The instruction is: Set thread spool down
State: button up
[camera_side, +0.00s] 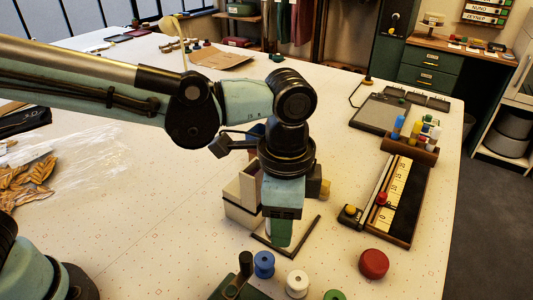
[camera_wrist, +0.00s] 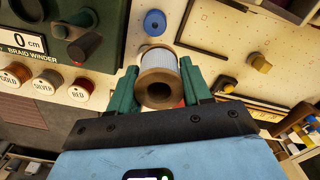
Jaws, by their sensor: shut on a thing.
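My gripper (camera_wrist: 159,72) is shut on a thread spool (camera_wrist: 158,61) with pale grey-white thread and a brown wooden end. The spool sits between the two green fingers, its hollow end facing the wrist camera. In the side view my gripper (camera_side: 281,235) points down over the white table, beside a tan box. White (camera_side: 297,283) and green (camera_side: 334,295) spools stand nearby.
The tan box (camera_side: 240,200) is close behind the gripper. A red round thing (camera_side: 373,264) lies at the front right. A long dark tray (camera_side: 408,205) lies right. The braid winder (camera_wrist: 70,38) and labelled gold, silver and red spools show in the wrist view.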

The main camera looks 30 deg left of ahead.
jog(key=shift+w+a+f, duration=0.65)
jog(key=shift+w+f, duration=0.6)
jog(key=shift+f, duration=0.25)
jog(key=shift+w+a+f, duration=0.65)
jog(key=shift+w+f, duration=0.6)
jog(key=shift+f, duration=0.3)
jog(key=shift+w+a+f, duration=0.65)
jog(key=shift+w+f, duration=0.6)
jog(key=shift+f, duration=0.25)
jog(key=shift+f, duration=0.6)
jog(key=o, duration=1.1)
jog(key=shift+c, duration=0.2)
notch_tip(320, 180, up, 13)
jog(key=shift+r, duration=0.15)
jog(key=shift+a, duration=0.15)
jog(key=s+a+n+t, duration=0.2)
jog(key=s+a+n, duration=0.1)
jog(key=a, duration=0.4)
jog(key=s+a+f+n+t, duration=0.1)
jog(key=s+a+n+t, duration=0.1)
jog(key=a+n, duration=0.3)
jog(key=s+a+n+t, duration=0.3)
jog(key=a+n, duration=0.1)
jog(key=a, duration=0.6)
jog(key=shift+s+a+f+n, duration=0.3)
jog(key=shift+s+f, duration=0.1)
